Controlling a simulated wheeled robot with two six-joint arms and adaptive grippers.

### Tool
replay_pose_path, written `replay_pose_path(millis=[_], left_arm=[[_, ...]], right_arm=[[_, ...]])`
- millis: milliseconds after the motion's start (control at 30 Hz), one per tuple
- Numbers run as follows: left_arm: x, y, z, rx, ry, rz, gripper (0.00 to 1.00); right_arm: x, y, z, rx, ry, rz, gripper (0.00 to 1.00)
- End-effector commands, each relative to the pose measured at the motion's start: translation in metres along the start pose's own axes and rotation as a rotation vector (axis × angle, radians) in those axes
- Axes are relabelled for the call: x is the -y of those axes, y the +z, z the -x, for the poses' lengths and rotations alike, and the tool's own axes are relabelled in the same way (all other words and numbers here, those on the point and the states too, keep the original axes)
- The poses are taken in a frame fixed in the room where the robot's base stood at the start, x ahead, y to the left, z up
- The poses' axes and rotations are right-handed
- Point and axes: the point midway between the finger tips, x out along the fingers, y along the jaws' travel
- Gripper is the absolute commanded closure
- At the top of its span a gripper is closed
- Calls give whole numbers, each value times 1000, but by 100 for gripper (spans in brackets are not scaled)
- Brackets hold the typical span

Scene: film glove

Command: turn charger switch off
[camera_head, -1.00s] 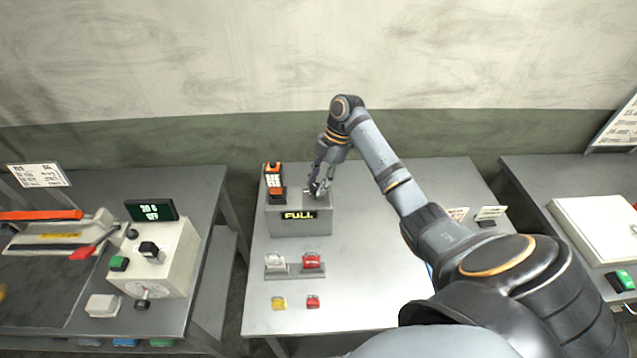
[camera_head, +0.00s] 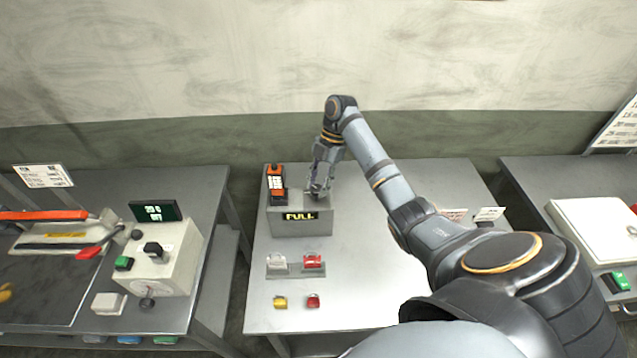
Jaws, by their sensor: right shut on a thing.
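The charger (camera_head: 287,226) is a grey box on the middle table, with a lit display (camera_head: 300,216) reading "FULL" on its front. An orange and black device (camera_head: 276,184) stands upright at the left of its top. My right gripper (camera_head: 316,192) is at the right part of the charger's top, pointing down, its fingers shut on a small part there that I take to be the charger switch. The fingers hide most of that part, so its position cannot be told. My left gripper is not in view.
A white and a red block sit in a small holder (camera_head: 292,271) in front of the charger. A yellow (camera_head: 280,301) and a red piece (camera_head: 313,300) lie nearer. A control box (camera_head: 160,258) stands on the left table, a white case (camera_head: 597,228) on the right one.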

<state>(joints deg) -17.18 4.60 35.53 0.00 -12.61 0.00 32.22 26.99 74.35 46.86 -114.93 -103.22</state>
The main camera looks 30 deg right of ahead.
Motion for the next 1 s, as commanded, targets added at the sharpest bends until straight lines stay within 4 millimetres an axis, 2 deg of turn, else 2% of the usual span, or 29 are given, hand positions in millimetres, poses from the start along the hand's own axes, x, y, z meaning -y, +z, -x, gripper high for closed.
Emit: replay_pose_path(millis=[33, 67, 200, 500, 633, 800, 1000], left_arm=[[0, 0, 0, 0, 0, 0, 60], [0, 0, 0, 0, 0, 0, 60], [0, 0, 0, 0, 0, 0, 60], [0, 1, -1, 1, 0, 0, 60], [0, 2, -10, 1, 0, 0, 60], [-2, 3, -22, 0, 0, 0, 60], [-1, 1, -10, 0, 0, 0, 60]], right_arm=[[0, 0, 1, 0, 2, 2, 99], [0, 0, 1, 0, 2, 2, 63], [0, 0, 0, 0, 2, 1, 44], [0, 0, 0, 0, 2, -4, 44], [1, 2, -4, 2, 26, -60, 44], [4, 2, -4, 4, 107, -258, 44], [7, -3, 1, 2, 234, -565, 44]])
